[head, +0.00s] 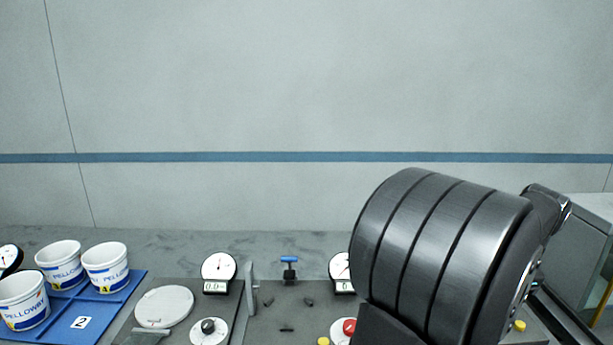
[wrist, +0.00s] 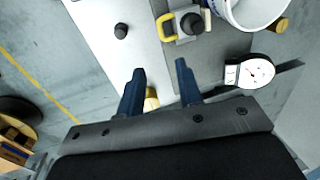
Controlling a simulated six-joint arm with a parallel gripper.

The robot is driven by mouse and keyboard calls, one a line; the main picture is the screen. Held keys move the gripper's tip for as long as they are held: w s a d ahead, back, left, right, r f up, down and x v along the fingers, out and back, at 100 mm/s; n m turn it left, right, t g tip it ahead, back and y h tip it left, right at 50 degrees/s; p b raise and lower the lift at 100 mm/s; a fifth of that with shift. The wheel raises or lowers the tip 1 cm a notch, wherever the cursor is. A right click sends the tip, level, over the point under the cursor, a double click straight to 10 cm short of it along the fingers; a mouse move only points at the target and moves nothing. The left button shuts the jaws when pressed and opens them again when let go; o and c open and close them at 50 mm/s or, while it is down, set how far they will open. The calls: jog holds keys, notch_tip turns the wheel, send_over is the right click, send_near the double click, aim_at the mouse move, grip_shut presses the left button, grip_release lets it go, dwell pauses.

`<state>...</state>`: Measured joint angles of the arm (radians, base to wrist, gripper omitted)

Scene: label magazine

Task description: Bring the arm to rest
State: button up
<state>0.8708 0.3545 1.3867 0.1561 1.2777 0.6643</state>
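My gripper (wrist: 160,75) shows in the wrist view, with its two dark blue fingers well apart. Nothing is held between them. A small yellow-and-white piece (wrist: 151,100) shows in the gap between the fingers, but it seems to lie beyond them; its distance is hard to tell. In the head view my own dark arm link fills the lower right, and the gripper is hidden or out of frame there.
White labelled tubs (head: 106,267) stand on a blue mat (head: 62,328) at left. A white disc (head: 164,307), a dial gauge (head: 219,268) and a blue-handled clamp (head: 289,267) are on the bench. The wrist view shows a white tub (wrist: 243,14), a gauge (wrist: 256,72) and a yellow handle (wrist: 165,29).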

jog(key=w+f, duration=0.1)
jog(key=f, duration=0.4)
jog(key=w+f, duration=0.1)
jog(key=f, duration=0.4)
jog(key=w+f, duration=0.1)
jog(key=f, duration=0.4)
jog(key=shift+f, duration=0.2)
jog(key=a, duration=0.7)
jog(key=shift+r, duration=0.25)
jog(key=s+r, duration=0.3)
jog(key=r, duration=1.4)
jog(key=d+r+t+h, duration=0.1)
jog(key=d, duration=0.9)
jog(key=shift+r, duration=0.25)
jog(key=shift+w, duration=0.1)
jog(key=shift+g+y, duration=0.5)
jog(key=w+f, duration=0.1)
jog(key=f, duration=0.5)
jog(key=w+a+f, duration=0.1)
jog(key=f, duration=0.5)
jog(key=a+f, duration=0.1)
jog(key=f, duration=0.5)
jog(key=shift+w+a+f, duration=0.25)
jog(key=shift+w+f, duration=0.05)
jog(key=shift+w, duration=0.1)
